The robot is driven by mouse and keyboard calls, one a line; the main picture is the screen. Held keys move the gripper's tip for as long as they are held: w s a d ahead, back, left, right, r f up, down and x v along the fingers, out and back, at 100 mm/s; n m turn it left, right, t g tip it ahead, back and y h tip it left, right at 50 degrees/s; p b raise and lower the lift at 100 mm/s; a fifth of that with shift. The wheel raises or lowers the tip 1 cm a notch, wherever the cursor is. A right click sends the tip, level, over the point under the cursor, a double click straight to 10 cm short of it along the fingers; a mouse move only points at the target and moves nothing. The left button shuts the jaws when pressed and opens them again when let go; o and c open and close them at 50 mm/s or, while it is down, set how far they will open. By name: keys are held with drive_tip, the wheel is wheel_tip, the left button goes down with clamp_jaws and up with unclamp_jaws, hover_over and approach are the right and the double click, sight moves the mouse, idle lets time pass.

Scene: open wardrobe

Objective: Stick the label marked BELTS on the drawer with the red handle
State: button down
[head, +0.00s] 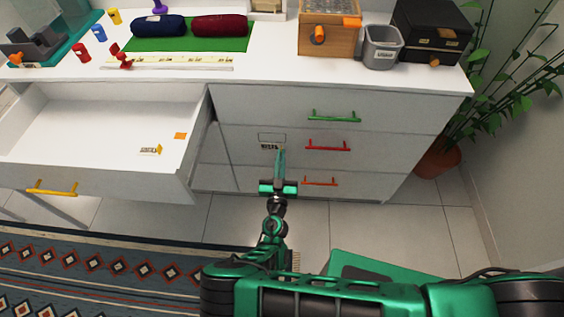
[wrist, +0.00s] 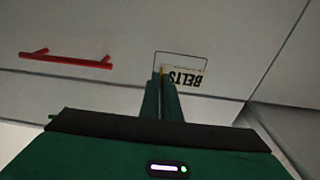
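The BELTS label (wrist: 188,78) is a small pale card with black letters, upside down in the wrist view. It is at the front of the drawer with the red handle (head: 328,145), to the left of that handle in the head view. It overlaps the lower part of a thin rectangular outline (wrist: 181,54) on the drawer front. My gripper (wrist: 162,78) has its narrow green fingers close together at the label's edge, with a thin yellowish strip between the tips. Whether the label touches the drawer face cannot be told.
A drawer with a yellow handle (head: 52,188) stands open at the left, with a small printed label (head: 150,150) and an orange piece (head: 180,135) inside. A plant (head: 440,158) stands right.

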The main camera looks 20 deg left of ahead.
drive_tip(key=shift+f+x, duration=0.2)
drive_tip(key=shift+x, duration=1.7)
drive_tip(key=shift+w+a+r, duration=0.1)
drive_tip(key=shift+w+a, duration=0.05)
drive_tip(key=shift+w, duration=0.1)
idle(1.3)
drive_tip(key=c, duration=1.4)
unclamp_jaws()
drive_tip(key=shift+s, duration=0.1)
drive_tip(key=shift+r+v, duration=0.2)
drive_tip(key=shift+v, duration=1.5)
drive_tip(key=shift+r+v, duration=0.2)
drive_tip(key=shift+v, duration=1.5)
drive_tip(key=shift+f, duration=0.1)
